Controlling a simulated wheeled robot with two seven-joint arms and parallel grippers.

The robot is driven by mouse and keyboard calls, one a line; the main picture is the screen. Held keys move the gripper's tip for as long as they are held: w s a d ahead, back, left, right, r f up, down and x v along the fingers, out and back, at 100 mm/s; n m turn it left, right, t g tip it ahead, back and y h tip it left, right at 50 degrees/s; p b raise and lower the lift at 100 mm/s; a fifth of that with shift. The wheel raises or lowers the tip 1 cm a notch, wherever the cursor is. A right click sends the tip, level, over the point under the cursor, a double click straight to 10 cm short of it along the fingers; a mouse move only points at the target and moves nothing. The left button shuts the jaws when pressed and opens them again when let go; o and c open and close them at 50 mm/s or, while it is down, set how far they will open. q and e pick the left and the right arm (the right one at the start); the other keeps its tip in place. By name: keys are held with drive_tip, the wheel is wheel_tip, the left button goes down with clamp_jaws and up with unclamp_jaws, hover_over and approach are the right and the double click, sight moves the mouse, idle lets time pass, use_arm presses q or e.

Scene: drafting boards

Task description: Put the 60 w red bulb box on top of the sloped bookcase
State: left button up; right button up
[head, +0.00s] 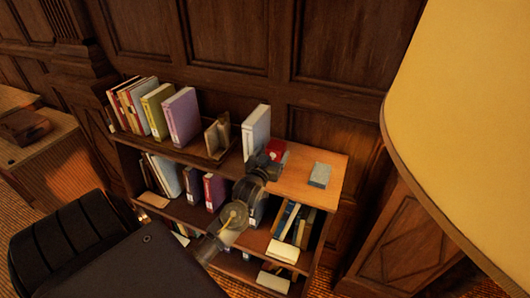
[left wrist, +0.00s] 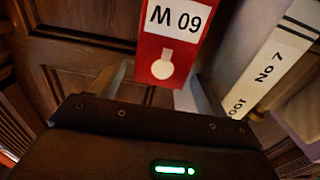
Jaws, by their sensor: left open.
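The red 60 W bulb box (head: 277,149) shows at the top of the sloped bookcase (head: 312,165), just right of a white book. In the left wrist view the box (left wrist: 168,50) has a white label and a pale bulb picture, with its lettering upside down. My left gripper (head: 268,158) is at the box. Its open fingers (left wrist: 150,90) are on either side of the box's near end, with a gap visible on the left. The arm hides the box's lower part in the head view, so I cannot tell whether its base touches the top. My right gripper is out of view.
A white book (head: 256,130) stands close left of the box; it also shows in the left wrist view (left wrist: 270,60). A grey-blue box (head: 320,175) lies to the right on the bare top. Wood panelling (head: 230,35) is behind.

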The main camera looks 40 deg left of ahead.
use_arm(q)
drive_tip(key=b+v, duration=0.1)
drive_tip(key=v, duration=0.7)
drive_tip(key=shift+b, duration=0.35)
drive_tip(key=shift+s, duration=0.1)
drive_tip(key=s+d+f+m+g+h, duration=0.35)
drive_tip(key=s+d+f+g, duration=0.25)
drive_tip(key=s+d+f, duration=0.4)
drive_tip(key=s+d+f+m+g+h, duration=0.1)
drive_tip(key=s+d+f+g, duration=0.25)
drive_tip(key=s, duration=0.45)
drive_tip(key=s+d+f+m+g+h, duration=0.15)
drive_tip(key=s+d+g, duration=0.25)
drive_tip(key=s, duration=0.4)
wheel_tip(320, 180, down, 32)
drive_tip(key=s+g+b, duration=0.1)
drive_tip(key=s+b, duration=0.1)
drive_tip(key=b, duration=0.1)
drive_tip(key=s+a+f+g+b, duration=0.1)
drive_tip(key=s+a+f, duration=0.1)
drive_tip(key=s+f, duration=1.3)
drive_tip(key=shift+s+a+f+b, duration=0.3)
drive_tip(key=shift+s+b, duration=0.05)
